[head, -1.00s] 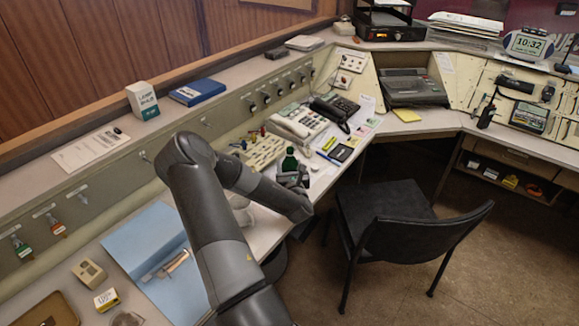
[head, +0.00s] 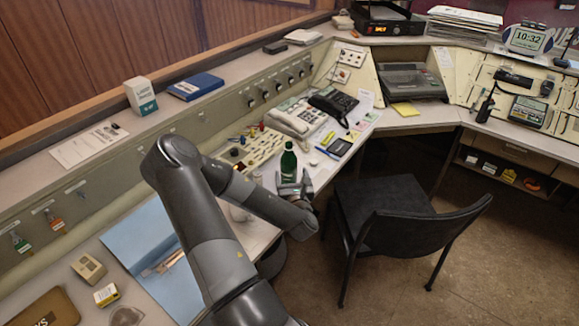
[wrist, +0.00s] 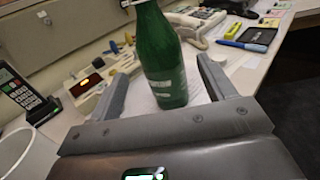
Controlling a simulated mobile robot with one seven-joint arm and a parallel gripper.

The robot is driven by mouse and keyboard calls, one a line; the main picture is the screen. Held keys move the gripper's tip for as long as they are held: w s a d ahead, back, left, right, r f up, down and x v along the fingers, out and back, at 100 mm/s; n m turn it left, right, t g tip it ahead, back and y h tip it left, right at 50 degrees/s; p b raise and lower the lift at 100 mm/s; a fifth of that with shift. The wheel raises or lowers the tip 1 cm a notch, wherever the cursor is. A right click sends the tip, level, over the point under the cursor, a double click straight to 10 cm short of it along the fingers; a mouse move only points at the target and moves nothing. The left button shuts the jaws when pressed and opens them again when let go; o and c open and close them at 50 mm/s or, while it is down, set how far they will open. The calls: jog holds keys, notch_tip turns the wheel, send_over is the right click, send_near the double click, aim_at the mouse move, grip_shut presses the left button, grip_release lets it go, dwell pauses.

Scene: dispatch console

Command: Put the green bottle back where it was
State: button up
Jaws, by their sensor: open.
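The green bottle (head: 288,161) stands upright on the desk, on a white sheet beside the switch panel. It fills the top middle of the wrist view (wrist: 161,60), with its cap cut off by the frame edge. My gripper (head: 292,185) is open at the near side of the bottle. In the wrist view its two fingers (wrist: 165,93) lie to the left and right of the bottle's lower part, with gaps visible. Whether the bottle stands fully between the fingertips is hard to tell.
A switch panel (head: 256,150) and a beige telephone (head: 296,117) stand behind the bottle. A notepad (head: 339,147) lies to its right. A white cup (wrist: 14,150) and a dark handset (wrist: 20,92) are at the left in the wrist view. A black chair (head: 385,205) stands right of my arm.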

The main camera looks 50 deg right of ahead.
jog(key=shift+v, duration=1.85)
jog(key=shift+w, duration=0.1)
